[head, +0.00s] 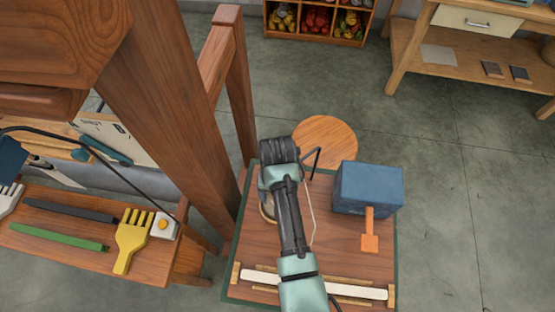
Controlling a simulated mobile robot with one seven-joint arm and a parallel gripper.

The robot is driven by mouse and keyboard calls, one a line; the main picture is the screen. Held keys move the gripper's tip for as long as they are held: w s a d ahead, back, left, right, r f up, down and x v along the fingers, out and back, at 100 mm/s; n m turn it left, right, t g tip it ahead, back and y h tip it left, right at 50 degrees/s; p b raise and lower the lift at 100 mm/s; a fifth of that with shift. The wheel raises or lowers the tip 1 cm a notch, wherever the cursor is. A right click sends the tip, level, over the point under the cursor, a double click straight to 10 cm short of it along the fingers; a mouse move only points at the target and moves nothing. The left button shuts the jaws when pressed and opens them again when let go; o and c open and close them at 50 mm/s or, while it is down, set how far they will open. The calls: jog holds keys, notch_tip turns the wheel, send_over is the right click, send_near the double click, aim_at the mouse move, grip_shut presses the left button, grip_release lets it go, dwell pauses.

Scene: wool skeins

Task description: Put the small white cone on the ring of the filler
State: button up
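My arm reaches up over the small wooden table, and my gripper (279,160) is at its far end, over the table's back left part. The wrist hides the fingertips, so I cannot see whether they are open or hold anything. A blue box (368,188) with an orange handle (369,232) stands on the right of the table; I cannot tell if it is the filler. A pale round thing (267,208) shows partly behind my arm. A dark bent rod (313,158) stands just right of my gripper. I cannot make out the small white cone or the ring.
A long white bar (345,289) lies along the table's front. A round wooden top (325,142) is behind the table. A thick wooden post (170,120) rises at left, beside a bench with a yellow fork-shaped tool (131,237). Wool shelves (318,38) stand at the back.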

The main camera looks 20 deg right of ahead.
jog(key=shift+w+f, duration=0.1)
jog(key=o, duration=1.5)
notch_tip(320, 180, up, 12)
jog(key=shift+r, duration=0.15)
